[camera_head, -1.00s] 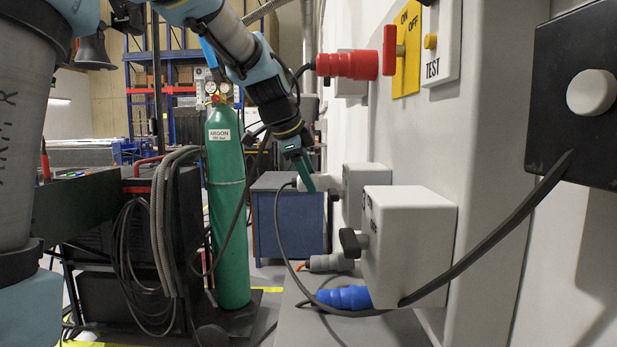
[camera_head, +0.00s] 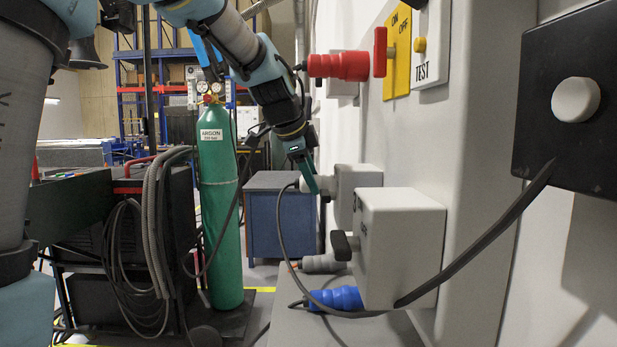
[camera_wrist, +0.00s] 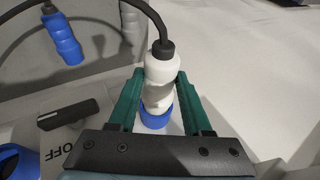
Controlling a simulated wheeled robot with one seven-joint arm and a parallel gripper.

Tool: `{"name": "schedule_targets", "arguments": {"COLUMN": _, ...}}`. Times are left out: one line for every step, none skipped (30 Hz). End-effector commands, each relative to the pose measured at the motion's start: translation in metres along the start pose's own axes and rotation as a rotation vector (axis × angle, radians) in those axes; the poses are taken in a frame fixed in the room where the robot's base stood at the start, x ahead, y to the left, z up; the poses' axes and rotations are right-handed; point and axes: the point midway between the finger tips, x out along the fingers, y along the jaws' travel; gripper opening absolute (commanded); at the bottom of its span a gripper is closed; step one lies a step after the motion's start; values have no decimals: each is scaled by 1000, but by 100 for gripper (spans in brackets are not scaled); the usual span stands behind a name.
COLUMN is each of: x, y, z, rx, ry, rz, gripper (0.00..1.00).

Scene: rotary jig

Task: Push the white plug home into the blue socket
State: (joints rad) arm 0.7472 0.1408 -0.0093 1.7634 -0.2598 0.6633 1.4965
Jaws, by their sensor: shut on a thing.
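My gripper (camera_head: 311,180) is beside the farther grey box on the wall panel. In the wrist view its green fingers (camera_wrist: 159,100) are shut on the white plug (camera_wrist: 160,72). A black cable leaves the plug's back end. The plug's front end is at the blue socket (camera_wrist: 157,118), whose ring shows below it, partly hidden by the gripper's body. The plug looks in line with the ring. I cannot tell how deep it sits.
A nearer grey box (camera_head: 400,250) with a black rotary switch (camera_head: 341,246) stands close by. A blue connector (camera_head: 336,299) and a grey connector (camera_head: 322,263) are beneath. A red connector (camera_head: 338,66) sits above. A loose black cable crosses in front.

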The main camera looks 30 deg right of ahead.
Motion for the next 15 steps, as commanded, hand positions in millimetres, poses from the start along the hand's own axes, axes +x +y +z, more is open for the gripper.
{"name": "schedule_targets", "arguments": {"x": 0, "y": 0, "z": -2, "rx": 1, "ry": 1, "rz": -1, "gripper": 0}}
{"name": "schedule_targets", "arguments": {"x": 0, "y": 0, "z": -2, "rx": 1, "ry": 1, "rz": -1, "gripper": 0}}
{"name": "schedule_targets", "arguments": {"x": 1, "y": 0, "z": -3, "rx": 1, "ry": 1, "rz": -1, "gripper": 0}}
{"name": "schedule_targets", "arguments": {"x": 1, "y": 0, "z": -4, "rx": 2, "ry": 1, "rz": 0, "gripper": 0}}
{"name": "schedule_targets", "arguments": {"x": 1, "y": 0, "z": -5, "rx": 2, "ry": 1, "rz": 0, "gripper": 0}}
{"name": "schedule_targets", "arguments": {"x": 2, "y": 0, "z": -6, "rx": 2, "ry": 1, "rz": 0, "gripper": 0}}
{"name": "schedule_targets", "arguments": {"x": 2, "y": 0, "z": -6, "rx": 2, "ry": 1, "rz": 0, "gripper": 0}}
{"name": "schedule_targets", "arguments": {"x": 2, "y": 0, "z": -7, "rx": 2, "ry": 1, "rz": 0, "gripper": 0}}
{"name": "schedule_targets", "arguments": {"x": 2, "y": 0, "z": -8, "rx": 2, "ry": 1, "rz": 0, "gripper": 0}}
{"name": "schedule_targets", "arguments": {"x": 3, "y": 0, "z": -9, "rx": 1, "ry": 1, "rz": 0, "gripper": 0}}
{"name": "schedule_targets", "arguments": {"x": 3, "y": 0, "z": -9, "rx": 1, "ry": 1, "rz": 0, "gripper": 0}}
{"name": "schedule_targets", "arguments": {"x": 3, "y": 0, "z": -10, "rx": 1, "ry": 0, "rz": 0, "gripper": 0}}
{"name": "schedule_targets", "arguments": {"x": 3, "y": 0, "z": -11, "rx": 2, "ry": 0, "rz": 0, "gripper": 0}}
{"name": "schedule_targets", "arguments": {"x": 4, "y": 0, "z": -11, "rx": 2, "ry": 0, "rz": 0, "gripper": 0}}
{"name": "schedule_targets", "arguments": {"x": 4, "y": 0, "z": -12, "rx": 2, "ry": 0, "rz": 0, "gripper": 0}}
